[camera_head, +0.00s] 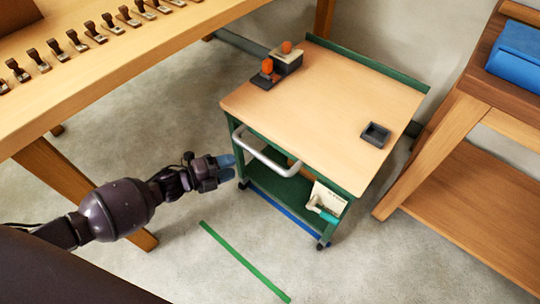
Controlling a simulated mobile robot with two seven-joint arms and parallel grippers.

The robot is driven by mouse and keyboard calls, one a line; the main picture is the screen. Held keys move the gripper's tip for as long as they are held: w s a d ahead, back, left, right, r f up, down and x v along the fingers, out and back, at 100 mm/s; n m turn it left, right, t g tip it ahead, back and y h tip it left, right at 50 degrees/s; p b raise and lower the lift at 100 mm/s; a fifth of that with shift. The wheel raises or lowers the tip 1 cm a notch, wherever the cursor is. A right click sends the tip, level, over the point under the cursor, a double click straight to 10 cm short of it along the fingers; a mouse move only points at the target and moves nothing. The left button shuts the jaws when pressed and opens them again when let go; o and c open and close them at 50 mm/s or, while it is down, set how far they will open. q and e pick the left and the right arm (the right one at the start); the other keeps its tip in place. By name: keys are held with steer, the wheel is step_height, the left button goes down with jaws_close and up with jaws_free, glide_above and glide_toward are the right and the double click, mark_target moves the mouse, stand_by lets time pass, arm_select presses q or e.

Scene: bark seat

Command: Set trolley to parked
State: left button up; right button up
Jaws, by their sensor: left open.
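The trolley (330,105) has a light wooden top, a green frame and a green lower shelf. It stands on the grey floor between two wooden tables. A pale handle (262,153) runs along its near left side. My left gripper (230,166) has blue fingertips and is open and empty. In the picture its tips lie just left of the handle, close to the trolley's near left leg; I cannot tell whether they touch it. A green strip (243,261) lies on the floor in front of the trolley. My right gripper is not in view.
Two dark blocks with orange knobs (287,57) and a small dark tray (375,135) sit on the trolley top. A bench (150,50) with a row of clips stands at left. Another bench (440,145) stands close at right.

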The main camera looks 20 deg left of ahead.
mark_target(258, 156)
arm_select(q)
steer(key=b+x, duration=0.2)
steer(key=x, duration=0.7)
steer(key=shift+w+d+f, duration=0.15)
steer(key=shift+w+f, duration=0.05)
steer(key=shift+w, duration=0.1)
steer(key=shift+w+d, duration=0.35)
steer(key=shift+w, duration=0.05)
steer(key=shift+c, duration=0.5)
jaws_close()
